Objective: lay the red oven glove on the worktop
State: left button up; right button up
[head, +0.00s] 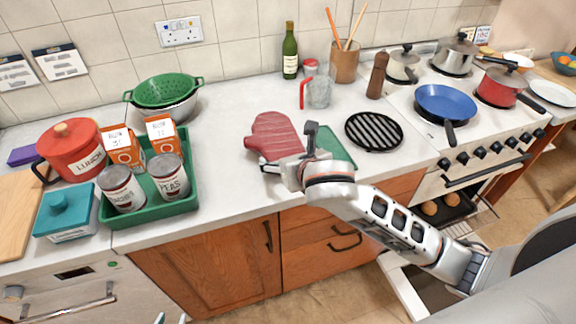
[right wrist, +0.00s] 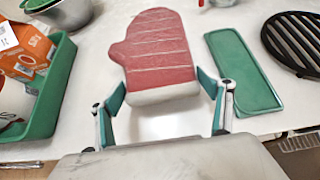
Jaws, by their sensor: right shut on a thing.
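The red oven glove (head: 275,132) has a pale cuff and shows at the middle of the white worktop (head: 225,200) in the head view. In the right wrist view the glove (right wrist: 160,50) points away from me, thumb to the left. My right gripper (head: 283,166) is shut on the cuff end; its teal-padded fingers (right wrist: 163,92) stand on either side of the cuff. The glove looks flat and close to the worktop; I cannot tell whether it touches. Only the tips of my left gripper (head: 171,318) show at the bottom edge, apart and empty.
A green flat piece (head: 333,148) lies just right of the glove, then a black round grill (head: 374,131). A green tray (head: 185,206) with cans and cartons stands to the left. A glass jug (head: 319,93) and bottle (head: 290,55) stand behind. Bare worktop lies left of the glove.

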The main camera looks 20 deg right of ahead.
jog(key=shift+f, duration=1.65)
jog(key=o, duration=1.6)
jog(key=shift+f, duration=0.1)
jog(key=shift+s+r, duration=0.2)
jog(key=shift+r, duration=0.05)
jog(key=v, duration=1.1)
jog(key=shift+s+r, duration=0.15)
jog(key=shift+s, duration=0.1)
